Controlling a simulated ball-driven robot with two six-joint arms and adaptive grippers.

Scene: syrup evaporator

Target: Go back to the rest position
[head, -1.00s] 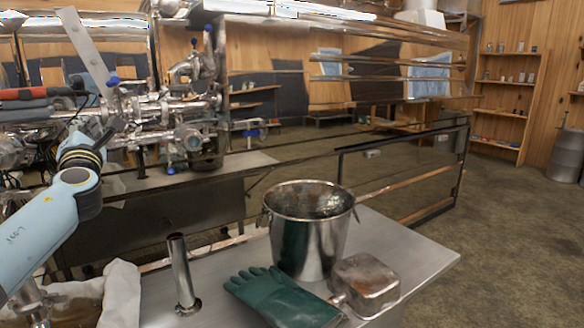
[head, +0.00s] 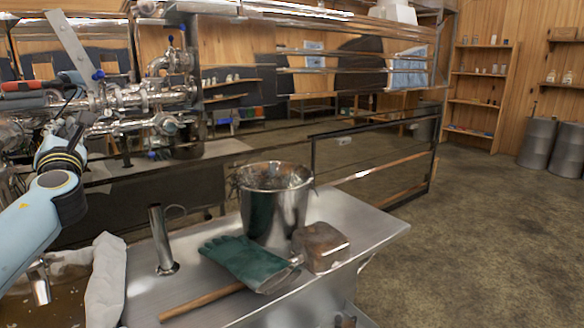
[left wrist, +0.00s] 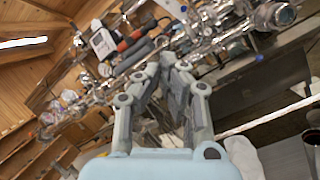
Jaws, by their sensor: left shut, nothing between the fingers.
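My left gripper (head: 76,124) is raised at the left of the head view, in front of the steel pipework. It is shut and empty. In the left wrist view its fingers (left wrist: 168,62) come together at the tips, with nothing between them. My light blue left arm reaches up to it from the lower left. My right gripper is not in view.
Piping and valves (head: 150,100) stand behind my gripper. Open floor lies right.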

